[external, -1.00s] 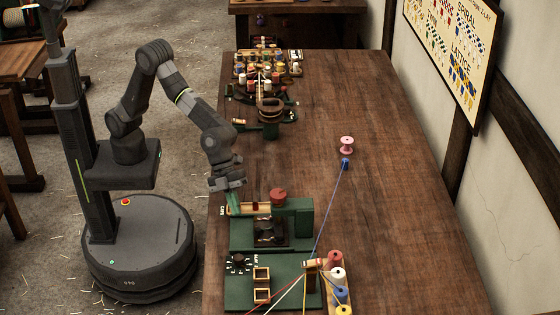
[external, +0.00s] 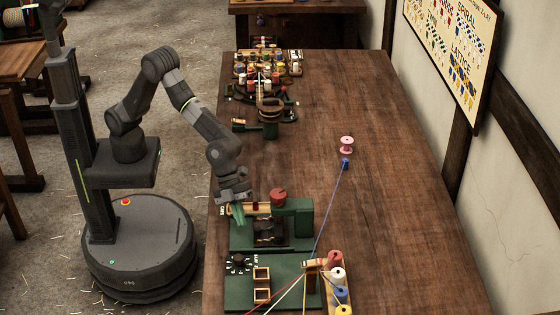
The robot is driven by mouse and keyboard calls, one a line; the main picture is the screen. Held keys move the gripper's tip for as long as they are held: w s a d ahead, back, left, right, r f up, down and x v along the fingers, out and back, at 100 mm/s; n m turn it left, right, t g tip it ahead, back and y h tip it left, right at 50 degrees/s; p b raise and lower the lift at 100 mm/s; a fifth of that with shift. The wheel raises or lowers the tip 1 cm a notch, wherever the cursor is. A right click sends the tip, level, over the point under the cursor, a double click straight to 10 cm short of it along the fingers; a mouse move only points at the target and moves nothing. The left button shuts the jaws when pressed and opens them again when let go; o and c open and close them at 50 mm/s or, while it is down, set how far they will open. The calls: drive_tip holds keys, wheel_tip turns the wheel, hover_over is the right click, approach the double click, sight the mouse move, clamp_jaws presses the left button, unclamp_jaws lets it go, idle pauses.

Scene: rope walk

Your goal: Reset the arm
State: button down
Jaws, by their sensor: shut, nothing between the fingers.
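My gripper (external: 238,212) is at the end of my bent arm, pointing down over the left edge of the green machine (external: 303,236) on the bench. Its green fingers are shut with nothing between them. They are close to the wooden strip at the machine's back left; I cannot tell whether they touch it. A reddish-brown knob (external: 278,194) sits on the machine, right of my gripper.
The wooden bench (external: 390,220) has a wide clear area to the right. A pink spool (external: 346,143) and a blue bobbin (external: 345,163) stand there, a blue thread running toward the front. Colored spools (external: 336,257) stand front right. A bobbin rack (external: 295,57) is at the back.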

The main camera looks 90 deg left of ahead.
drive_tip(key=w+p, duration=0.1)
drive_tip(key=w+d+p, duration=0.1)
drive_tip(key=w+p, duration=0.1)
drive_tip(key=shift+d+r, duration=0.2)
drive_tip(key=shift+r, duration=0.05)
drive_tip(key=s+p, duration=0.5)
drive_tip(key=s, duration=0.5)
drive_tip(key=shift+s+p, duration=0.15)
drive_tip(key=shift+p, duration=0.25)
drive_tip(key=s+a+b, duration=0.2)
drive_tip(key=s+b, duration=0.1)
drive_tip(key=shift+s+r, duration=0.1)
drive_tip(key=shift+s, duration=0.1)
drive_tip(key=shift+v, duration=1.2)
drive_tip(key=shift+a, duration=0.1)
